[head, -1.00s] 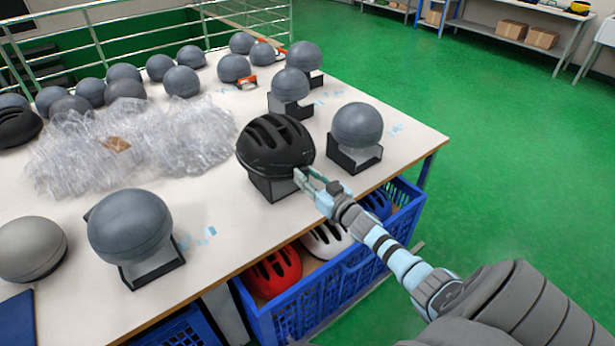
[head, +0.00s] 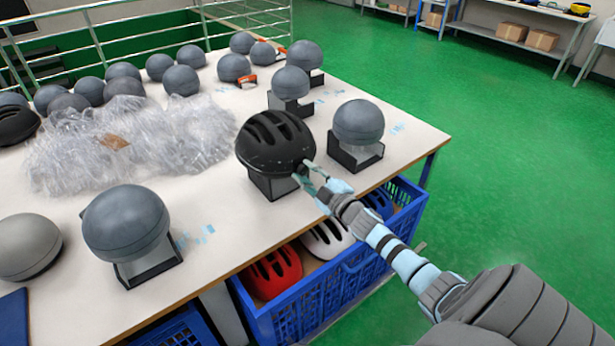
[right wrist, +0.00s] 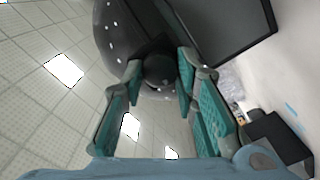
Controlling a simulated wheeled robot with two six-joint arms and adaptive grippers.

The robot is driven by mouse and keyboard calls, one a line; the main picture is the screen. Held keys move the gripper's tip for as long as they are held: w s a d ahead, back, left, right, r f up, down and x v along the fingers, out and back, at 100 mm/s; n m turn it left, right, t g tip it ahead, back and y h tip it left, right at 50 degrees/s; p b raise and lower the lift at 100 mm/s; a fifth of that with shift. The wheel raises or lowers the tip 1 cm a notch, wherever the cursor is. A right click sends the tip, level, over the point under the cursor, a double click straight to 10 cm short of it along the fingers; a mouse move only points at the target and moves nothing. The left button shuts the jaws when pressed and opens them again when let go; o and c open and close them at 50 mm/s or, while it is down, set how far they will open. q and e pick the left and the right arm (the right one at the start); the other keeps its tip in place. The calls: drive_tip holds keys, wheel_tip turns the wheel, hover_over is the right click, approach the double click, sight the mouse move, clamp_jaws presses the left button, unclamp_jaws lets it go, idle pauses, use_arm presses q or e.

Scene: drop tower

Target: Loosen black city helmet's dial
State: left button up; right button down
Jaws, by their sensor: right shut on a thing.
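The black city helmet (head: 272,140) sits on a dark stand (head: 272,184) near the table's front right edge. My right gripper (head: 306,172) is at the helmet's lower right rim. In the right wrist view its fingers (right wrist: 160,80) close around a small round dark dial (right wrist: 160,68) at the helmet's rim, with the helmet shell (right wrist: 115,35) above it. The gripper is shut on the dial. In the head view the fingers hide the dial. My left gripper is in neither view.
A grey headform (head: 358,122) on a stand is close to the right of the helmet. Another large headform (head: 126,222) stands at the front left. Clear plastic wrap (head: 170,140) lies to the left. A blue crate (head: 330,290) with helmets is below the table edge.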

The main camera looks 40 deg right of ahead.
drive_tip(key=n+b, duration=0.1)
drive_tip(key=n, duration=0.3)
drive_tip(key=shift+f+n+b, duration=0.1)
drive_tip(key=shift+n+b, duration=0.2)
drive_tip(key=shift+b, duration=0.1)
drive_tip(key=n+b, duration=0.1)
drive_tip(key=n, duration=0.2)
drive_tip(key=shift+n, duration=0.3)
drive_tip(key=n+b, duration=0.1)
drive_tip(key=n, duration=0.8)
drive_tip(key=shift+n, duration=0.3)
drive_tip(key=c, duration=1.2)
unclamp_jaws()
drive_tip(key=shift+c, duration=0.2)
